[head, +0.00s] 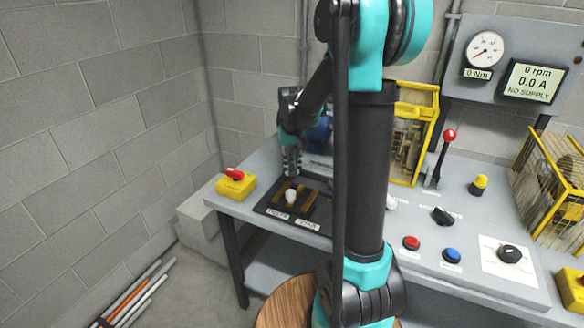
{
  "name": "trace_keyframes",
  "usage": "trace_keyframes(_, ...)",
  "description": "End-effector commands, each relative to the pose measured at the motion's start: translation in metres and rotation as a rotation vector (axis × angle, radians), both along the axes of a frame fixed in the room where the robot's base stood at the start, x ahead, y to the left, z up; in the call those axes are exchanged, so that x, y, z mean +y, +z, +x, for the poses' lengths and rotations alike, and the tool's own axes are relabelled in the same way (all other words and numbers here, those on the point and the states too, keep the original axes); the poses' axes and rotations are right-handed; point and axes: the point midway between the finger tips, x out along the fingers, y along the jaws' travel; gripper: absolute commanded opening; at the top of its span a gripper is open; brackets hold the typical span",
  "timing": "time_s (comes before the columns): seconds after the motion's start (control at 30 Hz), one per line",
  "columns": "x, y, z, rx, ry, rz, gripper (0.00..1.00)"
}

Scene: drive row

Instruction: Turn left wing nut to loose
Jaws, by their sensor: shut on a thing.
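My gripper (291,172) points down at the back edge of a black plate on the grey bench (255,165). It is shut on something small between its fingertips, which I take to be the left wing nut. The nut is hidden by the fingers, so its angle cannot be told. A blue motor-like body (320,132) is just behind and right of the gripper, partly covered by my arm.
A yellow box with a red knob (236,183) stands left. A yellow cage (408,135), red-balled lever (449,136) and buttons are right of my arm.

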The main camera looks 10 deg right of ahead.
Motion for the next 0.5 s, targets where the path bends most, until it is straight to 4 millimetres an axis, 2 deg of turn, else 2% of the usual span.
trace_keyframes(0.5, 0.0, 0.0003, 0.0005, -0.001, 0.486, 0.0, 0.0)
